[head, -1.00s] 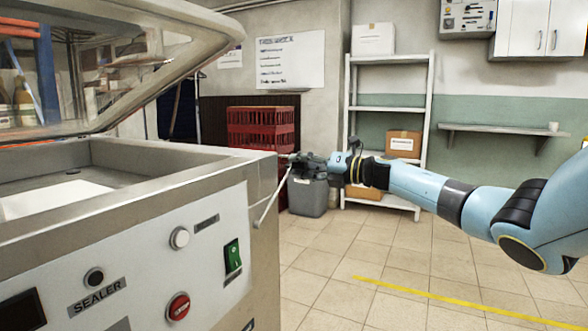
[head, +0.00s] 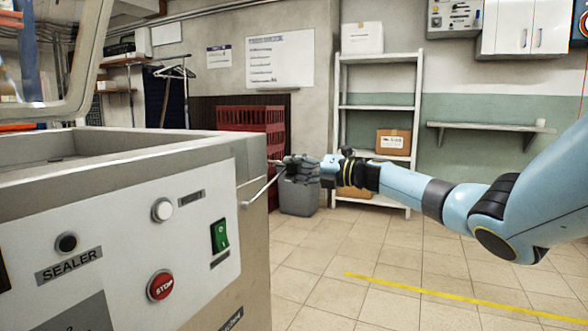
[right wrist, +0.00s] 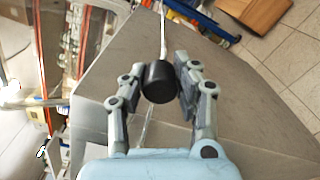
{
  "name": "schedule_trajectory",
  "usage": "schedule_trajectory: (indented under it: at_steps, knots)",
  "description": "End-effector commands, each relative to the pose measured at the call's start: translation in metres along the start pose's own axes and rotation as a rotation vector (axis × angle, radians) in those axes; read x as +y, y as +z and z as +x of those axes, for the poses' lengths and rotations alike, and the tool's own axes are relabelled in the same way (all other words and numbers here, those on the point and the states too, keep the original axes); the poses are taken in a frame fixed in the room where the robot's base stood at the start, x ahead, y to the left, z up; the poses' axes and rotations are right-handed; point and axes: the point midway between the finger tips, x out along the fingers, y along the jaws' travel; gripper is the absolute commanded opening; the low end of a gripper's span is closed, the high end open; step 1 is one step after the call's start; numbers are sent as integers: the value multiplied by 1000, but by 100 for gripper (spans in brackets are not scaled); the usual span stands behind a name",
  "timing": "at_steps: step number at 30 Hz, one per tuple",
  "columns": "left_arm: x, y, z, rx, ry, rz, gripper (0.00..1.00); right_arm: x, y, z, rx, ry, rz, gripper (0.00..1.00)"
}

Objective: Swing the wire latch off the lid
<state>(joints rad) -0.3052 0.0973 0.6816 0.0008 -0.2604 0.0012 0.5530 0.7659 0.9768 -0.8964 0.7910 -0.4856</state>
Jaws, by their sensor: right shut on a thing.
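The wire latch (head: 257,192) is a thin pale rod on the right side of the grey sealer machine (head: 110,210), slanting up and right from its low end. My right gripper (head: 284,162) is at its upper end, beside the machine's front right corner. In the right wrist view a black cylindrical grip (right wrist: 159,82) sits between the two fingers, with the pale rod running behind it. The gripper is shut on this grip. The lid (head: 112,40) stands raised at upper left, clear of the latch, and is cut off by the frame. My left gripper is out of view.
The machine's front carries a green switch (head: 220,235) and a red stop button (head: 160,285). A grey bin (head: 299,196) and red crates (head: 250,118) stand behind the gripper. A white shelf rack (head: 377,70) is at the back. The tiled floor at right is open.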

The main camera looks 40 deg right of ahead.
Motion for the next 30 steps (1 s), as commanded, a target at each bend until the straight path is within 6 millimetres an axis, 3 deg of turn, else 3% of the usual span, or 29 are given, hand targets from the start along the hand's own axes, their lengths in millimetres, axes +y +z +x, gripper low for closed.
schedule_trajectory:
  at_steps: [3,4,9,20,30]
  knots:
    - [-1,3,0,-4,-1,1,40,-6,-3,-2,3,-10,2,0]
    - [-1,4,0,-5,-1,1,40,-6,-3,-2,3,-10,2,31]
    - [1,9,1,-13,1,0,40,-5,-3,-1,3,-9,2,53]
    - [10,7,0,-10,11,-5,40,-4,-2,-7,2,-7,-1,53]
    - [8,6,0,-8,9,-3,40,-5,-3,-72,7,-14,-2,53]
